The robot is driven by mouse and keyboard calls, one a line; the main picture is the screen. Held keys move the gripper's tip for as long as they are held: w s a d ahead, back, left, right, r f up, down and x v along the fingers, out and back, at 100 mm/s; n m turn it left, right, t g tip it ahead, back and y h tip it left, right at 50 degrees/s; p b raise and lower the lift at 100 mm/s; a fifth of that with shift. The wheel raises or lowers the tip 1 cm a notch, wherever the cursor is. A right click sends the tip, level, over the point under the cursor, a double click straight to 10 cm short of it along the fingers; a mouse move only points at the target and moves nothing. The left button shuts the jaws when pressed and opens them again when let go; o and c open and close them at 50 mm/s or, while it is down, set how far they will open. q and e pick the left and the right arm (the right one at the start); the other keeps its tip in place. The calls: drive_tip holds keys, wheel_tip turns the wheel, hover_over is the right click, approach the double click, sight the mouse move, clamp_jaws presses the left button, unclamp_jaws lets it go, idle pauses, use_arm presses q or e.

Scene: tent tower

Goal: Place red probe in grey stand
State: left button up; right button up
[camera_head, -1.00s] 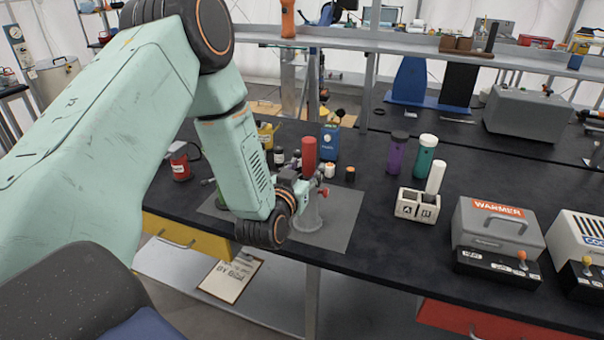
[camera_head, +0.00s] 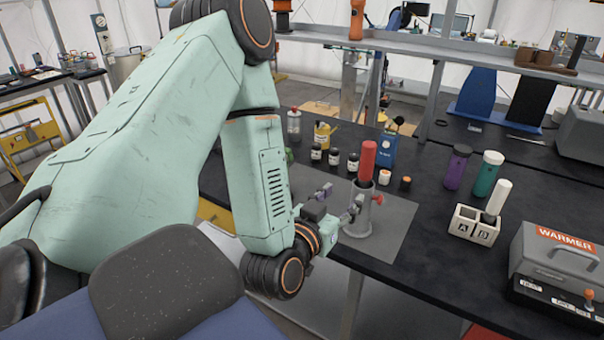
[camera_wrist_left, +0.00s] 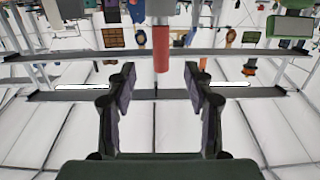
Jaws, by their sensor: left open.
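The red probe (camera_head: 367,160) stands upright in the top of the grey stand (camera_head: 357,217), its lower end hidden inside. The stand has a red knob on its right side and sits on a grey mat (camera_head: 402,222). My left gripper (camera_head: 340,199) is open and empty, just left of the stand, its fingers pointing toward it. In the left wrist view, the probe (camera_wrist_left: 161,52) appears upside down beyond and between the spread fingers (camera_wrist_left: 160,85), with clear space on both sides. The right gripper is out of view.
Small dark bottles (camera_head: 334,157), a yellow can (camera_head: 322,134) and a blue box (camera_head: 387,150) stand behind the stand. A white A/B holder (camera_head: 474,225), purple bottle (camera_head: 457,167), green bottle (camera_head: 487,174) and warmer (camera_head: 560,260) are to the right. The mat's front right is clear.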

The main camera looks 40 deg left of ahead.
use_arm(q)
drive_tip(key=s+d+f+m+g+h, duration=0.15)
drive_tip(key=s+d+f+g, duration=0.25)
drive_tip(key=f, duration=0.5)
drive_tip(key=s+d+f+m+g+h, duration=0.1)
drive_tip(key=s+d+f+g+h, duration=0.15)
drive_tip(key=s+f+g, duration=0.4)
drive_tip(key=s+d+f+g, duration=0.1)
drive_tip(key=s+f+g, duration=0.2)
drive_tip(key=s+f, duration=0.2)
drive_tip(key=s+d+f+g, duration=0.2)
drive_tip(key=s+f, duration=0.3)
drive_tip(key=s, duration=0.6)
drive_tip(key=shift+s+d+f+g, duration=0.15)
drive_tip(key=shift+s+d+g, duration=0.2)
drive_tip(key=shift+g, duration=0.1)
